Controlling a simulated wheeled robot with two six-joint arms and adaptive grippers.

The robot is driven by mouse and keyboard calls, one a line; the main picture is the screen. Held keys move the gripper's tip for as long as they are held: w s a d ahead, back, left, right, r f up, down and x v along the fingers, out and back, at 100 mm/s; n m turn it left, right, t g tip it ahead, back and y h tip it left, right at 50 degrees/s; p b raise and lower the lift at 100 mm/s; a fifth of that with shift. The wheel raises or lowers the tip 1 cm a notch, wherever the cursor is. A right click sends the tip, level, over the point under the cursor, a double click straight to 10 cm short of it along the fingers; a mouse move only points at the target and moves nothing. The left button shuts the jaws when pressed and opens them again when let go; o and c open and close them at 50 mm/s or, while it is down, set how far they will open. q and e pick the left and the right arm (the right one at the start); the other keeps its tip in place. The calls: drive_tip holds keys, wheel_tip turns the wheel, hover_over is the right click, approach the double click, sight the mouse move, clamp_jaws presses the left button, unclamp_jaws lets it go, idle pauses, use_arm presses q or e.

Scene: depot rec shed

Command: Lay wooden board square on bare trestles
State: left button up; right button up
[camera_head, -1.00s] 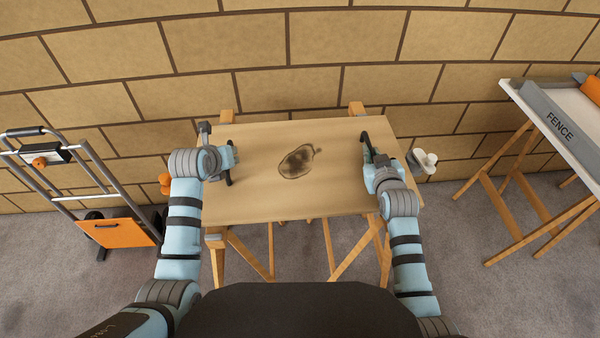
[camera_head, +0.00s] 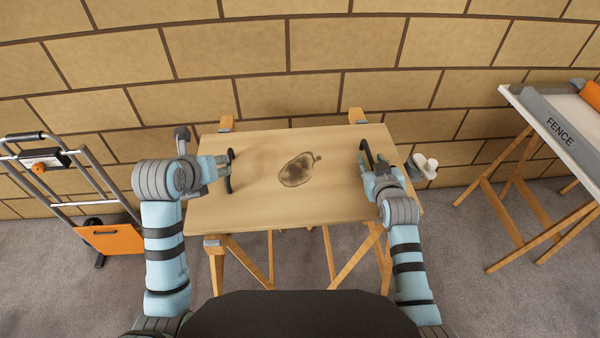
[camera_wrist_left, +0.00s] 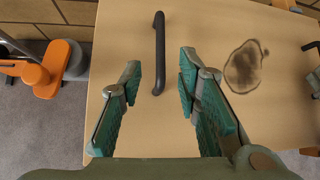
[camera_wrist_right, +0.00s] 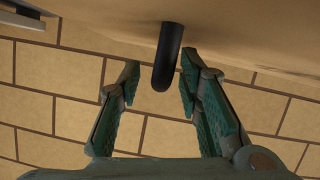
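The wooden board (camera_head: 280,205) has a dark stain and a black handle near each end. It lies over two wooden trestles, slightly turned against them, its left front corner nearer to me. Ends of the left trestle (camera_head: 227,123) and right trestle (camera_head: 356,115) show past its back edge. My left gripper (camera_head: 218,168) is open beside the left handle (camera_wrist_left: 159,50), which stands ahead of its spread fingers, apart from them. My right gripper (camera_head: 371,172) has spread fingers with the right handle (camera_wrist_right: 167,55) at their tips. Whether the board rests fully on both trestles is unclear.
A hand truck with an orange plate (camera_head: 108,238) stands at the left. A table marked FENCE (camera_head: 560,130) stands on trestles at the right. A white object (camera_head: 425,167) is by the board's right side. A brick wall (camera_head: 300,60) is close behind.

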drive_tip(key=shift+s, duration=0.25)
drive_tip(key=v, duration=1.1)
drive_tip(key=shift+s+r, duration=0.2)
drive_tip(key=shift+s, duration=0.05)
use_arm(q)
drive_tip(key=shift+v, duration=0.8)
